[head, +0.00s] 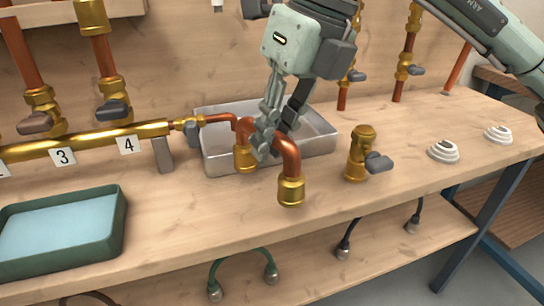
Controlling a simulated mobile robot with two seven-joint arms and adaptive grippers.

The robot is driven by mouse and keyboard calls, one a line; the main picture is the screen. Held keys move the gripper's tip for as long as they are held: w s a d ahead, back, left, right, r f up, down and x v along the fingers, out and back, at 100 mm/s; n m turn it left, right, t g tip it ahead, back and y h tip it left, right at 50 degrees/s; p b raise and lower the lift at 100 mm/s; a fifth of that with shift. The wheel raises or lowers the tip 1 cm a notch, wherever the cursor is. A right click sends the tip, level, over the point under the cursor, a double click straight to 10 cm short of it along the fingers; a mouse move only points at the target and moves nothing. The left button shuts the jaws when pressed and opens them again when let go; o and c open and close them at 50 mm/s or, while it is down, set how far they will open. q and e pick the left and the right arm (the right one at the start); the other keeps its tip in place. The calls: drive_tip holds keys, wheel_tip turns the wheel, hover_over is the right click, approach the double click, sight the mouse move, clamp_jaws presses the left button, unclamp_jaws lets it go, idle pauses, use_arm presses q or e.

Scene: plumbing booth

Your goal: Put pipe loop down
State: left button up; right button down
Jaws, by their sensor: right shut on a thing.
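The pipe loop (288,150) is a bent copper pipe with brass ends, near the middle of the head view. My right gripper (265,142) reaches down from above and is shut on its upper bend. The gripper fingers hide part of the bend. One brass end hangs in front of the metal tray's front wall, the other lower and to the right, over the bench top. I cannot tell whether the ends touch the bench. My left gripper is not in view.
The metal tray (218,162) stands behind the loop. A brass manifold (85,140) with numbered labels is at left, above a green-rimmed tray (120,222). A brass valve (359,155) stands to the right, then two white ribbed pieces (443,152). Bench in front is clear.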

drive_tip(key=shift+f, duration=1.7)
drive_tip(key=c, duration=1.4)
unclamp_jaws()
drive_tip(key=shift+c, duration=0.2)
drive_tip(key=v, duration=1.2)
drive_tip(key=shift+r, duration=0.15)
